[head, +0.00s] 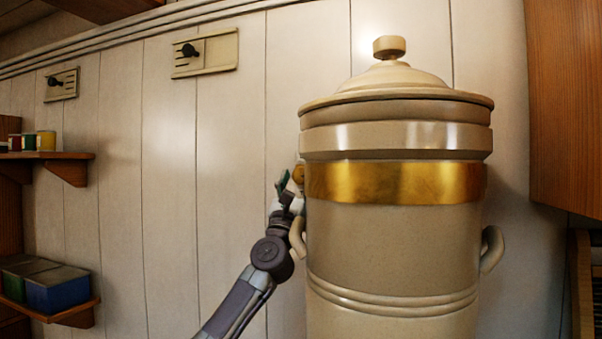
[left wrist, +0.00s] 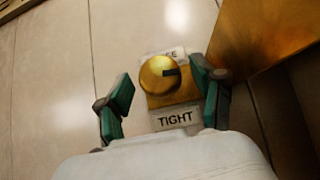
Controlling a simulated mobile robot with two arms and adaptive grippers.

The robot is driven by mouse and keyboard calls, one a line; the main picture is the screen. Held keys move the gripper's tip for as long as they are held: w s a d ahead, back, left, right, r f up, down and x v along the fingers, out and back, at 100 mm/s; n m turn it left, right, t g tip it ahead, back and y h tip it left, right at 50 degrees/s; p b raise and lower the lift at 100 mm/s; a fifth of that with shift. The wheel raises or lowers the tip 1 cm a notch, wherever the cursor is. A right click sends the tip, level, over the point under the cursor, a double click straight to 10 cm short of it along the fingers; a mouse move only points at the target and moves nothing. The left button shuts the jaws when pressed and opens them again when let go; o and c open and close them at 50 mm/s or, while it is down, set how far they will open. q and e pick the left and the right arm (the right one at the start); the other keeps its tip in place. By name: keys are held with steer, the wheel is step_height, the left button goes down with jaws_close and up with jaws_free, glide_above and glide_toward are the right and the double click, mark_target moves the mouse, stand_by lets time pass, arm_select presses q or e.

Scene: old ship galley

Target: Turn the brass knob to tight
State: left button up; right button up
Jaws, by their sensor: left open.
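The round brass knob (left wrist: 158,76) sits on a square brass plate (left wrist: 172,98) on the panelled wall in the left wrist view. A dark mark shows on the knob's right side. A label reading TIGHT (left wrist: 174,119) is on the near side of the plate; a second label (left wrist: 165,54) beyond the knob is partly hidden, ending in "CE". My left gripper (left wrist: 163,97) is open, its green-padded fingers on either side of the knob, the right one close to the plate. In the head view, the knob (head: 298,174) shows partly, behind my left gripper (head: 284,186) and beside the urn. My right gripper is not in view.
A large cream urn (head: 392,240) with a brass band (head: 395,183) and side handles stands just right of my left gripper. Shelves with tins (head: 46,141) and boxes (head: 58,290) are at the left. A wooden cabinet (head: 565,100) is at the right.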

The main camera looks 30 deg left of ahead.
arm_select(q)
steer(key=shift+w+r, duration=0.25)
steer(key=shift+r, duration=0.05)
steer(key=shift+c, duration=0.3)
steer(key=shift+h, duration=0.3)
steer(key=c, duration=1.1)
